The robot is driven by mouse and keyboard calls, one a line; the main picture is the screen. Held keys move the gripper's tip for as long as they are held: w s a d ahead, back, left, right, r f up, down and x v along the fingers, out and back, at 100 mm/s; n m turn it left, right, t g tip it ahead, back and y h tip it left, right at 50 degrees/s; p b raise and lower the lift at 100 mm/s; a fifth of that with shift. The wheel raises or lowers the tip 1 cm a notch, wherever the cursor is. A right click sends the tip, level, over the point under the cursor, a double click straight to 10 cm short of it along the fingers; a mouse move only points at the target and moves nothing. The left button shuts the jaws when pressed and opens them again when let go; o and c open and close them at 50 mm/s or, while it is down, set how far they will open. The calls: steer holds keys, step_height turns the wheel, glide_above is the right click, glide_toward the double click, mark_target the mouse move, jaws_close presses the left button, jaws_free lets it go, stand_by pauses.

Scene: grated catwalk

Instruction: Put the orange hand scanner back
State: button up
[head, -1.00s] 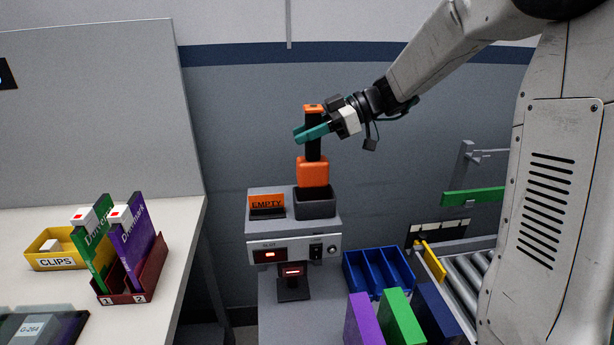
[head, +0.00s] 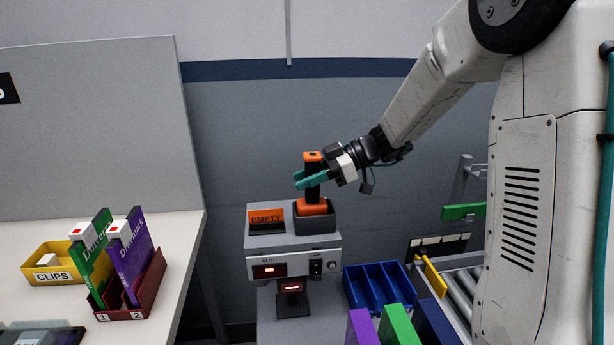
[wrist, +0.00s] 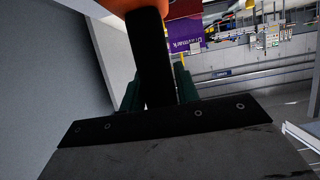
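The orange hand scanner (head: 312,207) stands upright, its orange head down inside the dark grey holder (head: 315,224) on top of the grey station. Its black handle and orange end cap rise above the holder. My gripper (head: 311,181) is shut on the handle, with teal fingers either side of it. In the wrist view the black handle (wrist: 150,60) lies between the teal fingers (wrist: 158,90), and a bit of orange shows at the top. The bottom of the holder is hidden.
An orange EMPTY card (head: 266,215) stands in a slot left of the holder. Below are a station front (head: 290,268) with red lights, a blue divided tray (head: 378,285) and coloured binders. A white table (head: 190,228) at left bears a yellow CLIPS bin (head: 55,275) and a red binder rack (head: 130,312).

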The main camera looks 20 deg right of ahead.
steer(key=shift+o, duration=1.2)
